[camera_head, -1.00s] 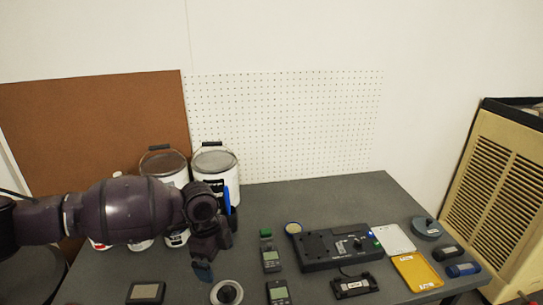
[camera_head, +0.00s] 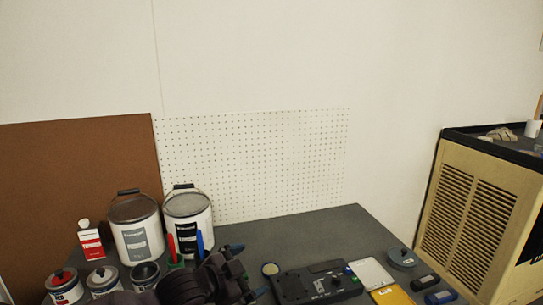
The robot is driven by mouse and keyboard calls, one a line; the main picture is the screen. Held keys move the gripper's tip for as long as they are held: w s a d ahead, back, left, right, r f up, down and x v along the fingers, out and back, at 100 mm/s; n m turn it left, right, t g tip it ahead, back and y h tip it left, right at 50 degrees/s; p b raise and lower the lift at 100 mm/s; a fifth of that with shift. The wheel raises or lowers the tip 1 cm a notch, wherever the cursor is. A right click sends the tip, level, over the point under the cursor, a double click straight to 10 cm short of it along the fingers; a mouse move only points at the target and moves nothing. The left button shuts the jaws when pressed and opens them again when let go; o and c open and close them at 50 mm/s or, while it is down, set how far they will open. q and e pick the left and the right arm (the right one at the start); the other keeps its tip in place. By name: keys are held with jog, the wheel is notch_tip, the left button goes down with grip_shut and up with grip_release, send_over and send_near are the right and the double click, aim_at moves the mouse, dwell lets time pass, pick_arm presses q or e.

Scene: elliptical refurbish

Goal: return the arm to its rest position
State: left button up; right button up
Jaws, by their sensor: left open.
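My left arm comes in at the bottom of the head view, dark purple and partly cut off by the lower edge. Its gripper (camera_head: 230,272) is over the grey table, in front of the paint cans and to the left of the black device. It is open and I see nothing held in it. My right gripper is not in view.
Two large paint cans (camera_head: 137,240) stand at the table's back left, with smaller cans (camera_head: 66,287) in front. A black device (camera_head: 318,283), white plate (camera_head: 371,273) and yellow case (camera_head: 391,296) lie to the right. The back of the grey table (camera_head: 318,229) is clear.

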pick_arm(q)
jog(key=s+a+f+n+t+y, duration=0.4)
jog(key=s+a+f+n+y, duration=0.45)
jog(key=s+a+f, duration=0.6)
jog(key=s+a+f+n+g, duration=0.1)
jog(key=s+a+f+n, duration=0.1)
jog(key=s, duration=0.6)
jog(key=s+a+f+n+g, duration=0.2)
jog(key=s+a+f, duration=0.3)
jog(key=s, duration=0.3)
jog(key=shift+a+f+n+y+p, duration=0.2)
jog(key=shift+f+n+y+p, duration=0.15)
jog(key=shift+f+y+p, duration=0.15)
